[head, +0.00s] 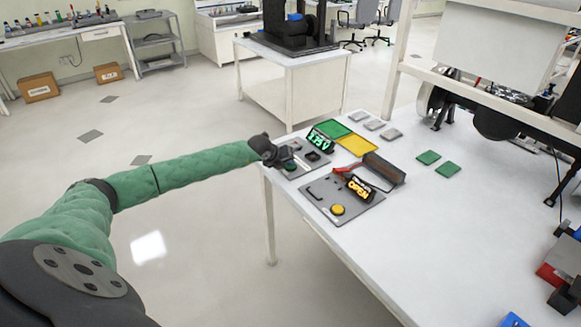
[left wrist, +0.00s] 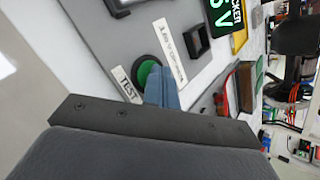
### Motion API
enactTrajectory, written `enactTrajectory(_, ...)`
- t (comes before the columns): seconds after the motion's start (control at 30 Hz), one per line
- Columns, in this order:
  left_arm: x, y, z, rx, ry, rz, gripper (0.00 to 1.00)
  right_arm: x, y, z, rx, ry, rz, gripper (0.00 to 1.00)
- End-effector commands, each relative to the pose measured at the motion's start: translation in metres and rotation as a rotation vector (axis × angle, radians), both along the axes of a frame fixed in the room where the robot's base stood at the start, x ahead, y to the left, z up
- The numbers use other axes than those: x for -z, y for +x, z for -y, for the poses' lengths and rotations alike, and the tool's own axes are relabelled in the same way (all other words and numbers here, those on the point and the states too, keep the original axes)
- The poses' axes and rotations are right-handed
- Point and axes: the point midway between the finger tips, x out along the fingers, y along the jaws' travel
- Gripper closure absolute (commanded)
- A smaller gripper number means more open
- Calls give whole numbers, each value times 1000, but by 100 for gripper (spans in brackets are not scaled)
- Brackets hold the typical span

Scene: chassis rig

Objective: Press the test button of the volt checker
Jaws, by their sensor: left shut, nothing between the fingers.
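The volt checker is a grey panel (head: 314,164) at the near left corner of the white table, with a lit green display (head: 320,138) reading about 1.75 V. The display shows partly in the left wrist view (left wrist: 222,14). Its round green button (left wrist: 147,73) in a dark ring lies beside a "TEST" label (left wrist: 127,86). My left gripper (head: 287,163) is over this panel. In the left wrist view its blue fingers (left wrist: 161,82) are shut, empty, and overlap the button's edge. I cannot tell whether they touch it. My right gripper is not in view.
A second grey panel (head: 318,195) with a yellow button (head: 337,210) and an orange "OPEN" display (head: 359,187) sits close by. Green and yellow trays (head: 358,145) lie behind. Two green boards (head: 428,157) lie to the right. The table's front middle is clear.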

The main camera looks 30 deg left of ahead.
Motion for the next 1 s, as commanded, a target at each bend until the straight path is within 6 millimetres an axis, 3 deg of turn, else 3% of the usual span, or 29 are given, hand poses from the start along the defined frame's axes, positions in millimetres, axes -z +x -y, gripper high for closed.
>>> enactTrajectory(1.0,-17,0,0,-1,1,-1,100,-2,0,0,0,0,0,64)
